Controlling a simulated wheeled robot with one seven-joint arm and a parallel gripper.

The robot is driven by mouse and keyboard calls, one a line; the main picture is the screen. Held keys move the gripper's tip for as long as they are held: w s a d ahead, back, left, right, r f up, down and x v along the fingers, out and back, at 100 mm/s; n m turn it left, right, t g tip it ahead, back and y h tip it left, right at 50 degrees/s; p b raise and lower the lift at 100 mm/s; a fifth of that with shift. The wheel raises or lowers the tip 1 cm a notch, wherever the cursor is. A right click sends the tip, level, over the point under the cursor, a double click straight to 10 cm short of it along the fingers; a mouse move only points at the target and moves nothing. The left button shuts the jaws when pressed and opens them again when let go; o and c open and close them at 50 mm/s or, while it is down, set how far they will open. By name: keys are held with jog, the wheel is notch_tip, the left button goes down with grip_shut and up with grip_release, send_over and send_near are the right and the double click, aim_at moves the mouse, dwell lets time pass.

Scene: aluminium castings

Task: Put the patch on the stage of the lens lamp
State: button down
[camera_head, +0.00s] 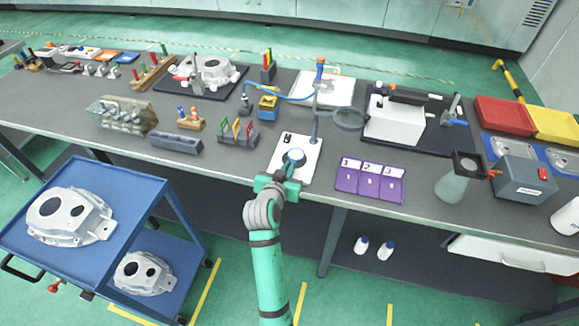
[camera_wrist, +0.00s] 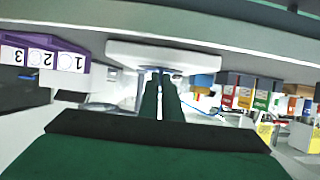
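The lens lamp has a round lens (camera_head: 349,119) on a grey post (camera_head: 315,125), at the edge of a white plate (camera_head: 308,167) near the bench front. A small round pale-blue and white piece (camera_head: 295,156) shows over this plate at my fingertips. I cannot tell whether it is the patch or the stage, or whether it is held. My gripper (camera_head: 289,168) reaches over the plate's front. In the wrist view, my two dark green fingers (camera_wrist: 161,78) lie close together with a narrow gap, their tips by the white plate (camera_wrist: 185,58). No other patch is clear.
A purple numbered holder (camera_head: 370,181) lies right of the plate, with a conical flask (camera_head: 452,187) beyond. A rack of coloured cards (camera_head: 238,132) stands left. A blue cart (camera_head: 125,197) stands at the front left. Bare bench lies between the holder and flask.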

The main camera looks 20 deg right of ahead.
jog(key=c, duration=2)
grip_release()
